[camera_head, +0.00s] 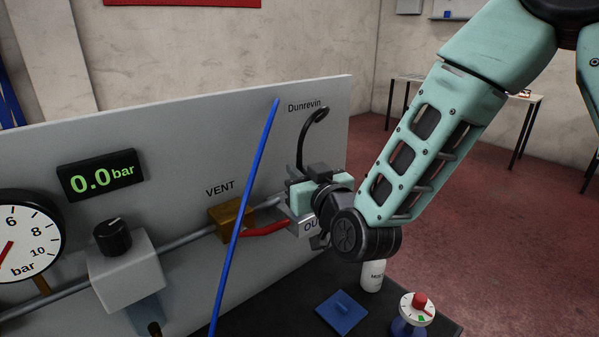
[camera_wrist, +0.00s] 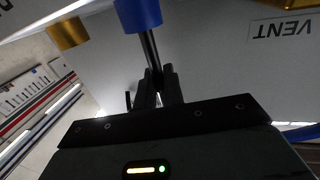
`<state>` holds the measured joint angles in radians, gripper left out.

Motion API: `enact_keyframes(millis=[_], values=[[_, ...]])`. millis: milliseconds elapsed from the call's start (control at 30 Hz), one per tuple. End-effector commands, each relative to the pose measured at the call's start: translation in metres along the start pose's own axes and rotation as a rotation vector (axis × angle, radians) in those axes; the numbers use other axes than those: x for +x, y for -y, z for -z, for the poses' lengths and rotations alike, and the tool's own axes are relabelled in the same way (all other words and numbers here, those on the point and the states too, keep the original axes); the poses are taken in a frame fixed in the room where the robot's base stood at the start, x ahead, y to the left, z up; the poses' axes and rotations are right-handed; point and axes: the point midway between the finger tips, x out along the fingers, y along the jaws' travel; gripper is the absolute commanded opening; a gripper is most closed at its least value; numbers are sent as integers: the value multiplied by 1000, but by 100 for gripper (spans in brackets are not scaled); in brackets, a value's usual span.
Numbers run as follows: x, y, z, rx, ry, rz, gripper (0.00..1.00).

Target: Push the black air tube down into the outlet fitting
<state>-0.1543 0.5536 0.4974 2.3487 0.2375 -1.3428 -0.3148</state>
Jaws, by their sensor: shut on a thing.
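The black air tube (camera_head: 300,148) rises out of my gripper (camera_head: 309,180) and curls over at the top in the head view. In the wrist view my gripper (camera_wrist: 157,85) is shut on the tube (camera_wrist: 149,48). A short length of tube shows between the fingers and a blue collar (camera_wrist: 138,14) at the top edge. The tube meets the collar there, but I cannot tell how deep it sits. The outlet block (camera_head: 305,226), with part of its label showing, is just below my gripper in the head view. My gripper and wrist hide the fitting's mouth there.
A brass vent valve (camera_head: 228,214) with a red lever (camera_head: 266,229) sits left of the outlet. A thin blue line (camera_head: 245,205) crosses in front of the panel (camera_head: 180,130). The gauge display reads 0.0 bar.

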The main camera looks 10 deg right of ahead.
Motion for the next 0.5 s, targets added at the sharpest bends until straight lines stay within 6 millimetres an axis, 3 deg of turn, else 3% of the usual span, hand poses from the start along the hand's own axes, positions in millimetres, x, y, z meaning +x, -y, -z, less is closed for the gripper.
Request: enact_keyframes(millis=[500], values=[[0, 0, -9, 0, 0, 0, 0]])
